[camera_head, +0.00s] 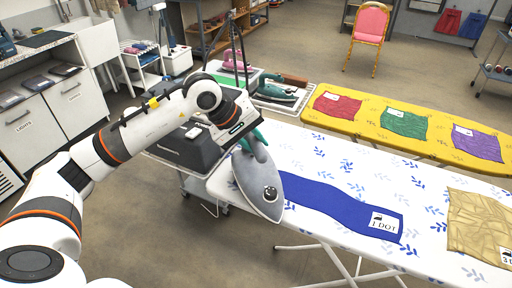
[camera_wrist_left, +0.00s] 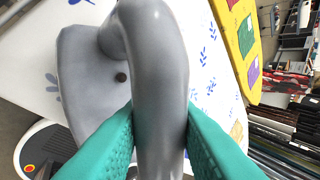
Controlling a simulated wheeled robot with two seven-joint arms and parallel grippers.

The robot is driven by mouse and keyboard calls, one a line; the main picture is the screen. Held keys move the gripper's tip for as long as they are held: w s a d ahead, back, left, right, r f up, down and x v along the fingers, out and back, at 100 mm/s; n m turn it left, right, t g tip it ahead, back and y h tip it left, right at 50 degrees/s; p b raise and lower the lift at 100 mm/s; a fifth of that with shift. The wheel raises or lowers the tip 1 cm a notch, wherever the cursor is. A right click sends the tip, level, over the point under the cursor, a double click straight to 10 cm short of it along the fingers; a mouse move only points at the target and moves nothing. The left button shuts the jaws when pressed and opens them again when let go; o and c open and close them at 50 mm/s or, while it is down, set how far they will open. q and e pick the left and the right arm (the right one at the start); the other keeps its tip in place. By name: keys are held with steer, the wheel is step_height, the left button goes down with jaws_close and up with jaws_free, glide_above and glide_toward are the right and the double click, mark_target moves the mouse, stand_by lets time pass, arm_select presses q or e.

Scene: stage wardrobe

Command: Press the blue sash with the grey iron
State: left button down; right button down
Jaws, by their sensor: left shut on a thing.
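The blue sash (camera_head: 330,202) lies flat on the white ironing board (camera_head: 325,150) with blue leaf prints. A card reading "1 DOT" lies on its right end. The grey iron (camera_head: 247,178) is at the sash's left end and covers part of it. I cannot tell whether its plate touches the cloth. My left gripper (camera_head: 256,146) has teal fingers and is shut on the iron's handle. The left wrist view shows the fingers on both sides of the grey handle (camera_wrist_left: 157,90), with the iron's body beyond. The sash is hidden there. My right gripper is out of view.
A gold cloth (camera_head: 478,222) with a card lies at the board's right. A yellow board (camera_head: 352,128) behind holds red, green and purple cloths. More irons, one teal (camera_head: 275,93), stand on a rack behind. A dark boxy station (camera_head: 185,150) is left of the board.

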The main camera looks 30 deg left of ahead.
arm_select(q)
steer(key=shift+d+r, duration=0.3)
steer(key=shift+r, duration=0.5)
steer(key=shift+a+r+p, duration=0.15)
steer(key=shift+r+p, duration=0.4)
steer(key=shift+r, duration=0.2)
steer(key=shift+r+p, duration=0.6)
steer(key=shift+r, duration=0.9)
